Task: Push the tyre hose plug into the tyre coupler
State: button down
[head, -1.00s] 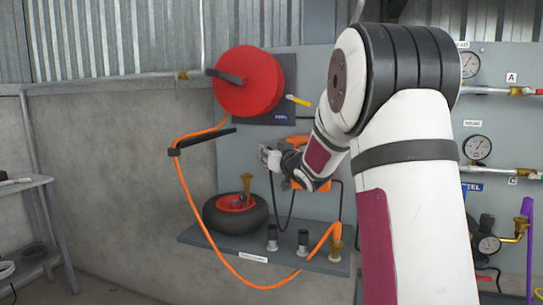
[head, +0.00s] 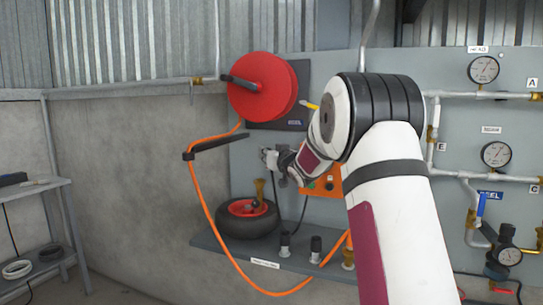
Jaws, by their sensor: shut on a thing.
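My gripper (head: 270,158) is small and far off in the head view, in front of the grey panel and above the tyre. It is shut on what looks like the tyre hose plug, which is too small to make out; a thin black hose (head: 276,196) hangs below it. The black tyre (head: 232,226) with a red hub lies on the shelf. An upright brass fitting (head: 260,190) at the tyre, which seems to be the tyre coupler, is below and slightly left of my gripper. The two are apart.
A red hose reel (head: 262,92) hangs above, its orange hose (head: 203,205) looping down to the shelf (head: 226,255). Two black-topped fittings (head: 285,243) and a brass one (head: 348,259) stand there. An orange box (head: 326,184) is behind my arm. Gauges and pipes fill the right.

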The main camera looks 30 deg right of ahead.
jog(key=w, duration=0.6)
dwell(0.3)
jog(key=shift+p, duration=0.3)
jog(key=shift+f, duration=0.1)
dwell(0.4)
jog(key=shift+f+b, duration=1.5)
jog(key=shift+f, duration=0.6)
jog(key=shift+f+b, duration=0.55)
jog(key=shift+f, duration=0.3)
jog(key=c, duration=1.4)
grip_release()
jog(key=shift+s, duration=0.1)
jog(key=s+a, duration=0.1)
jog(key=s, duration=1)
jog(key=shift+s+a, duration=0.2)
jog(key=shift+s, duration=0.2)
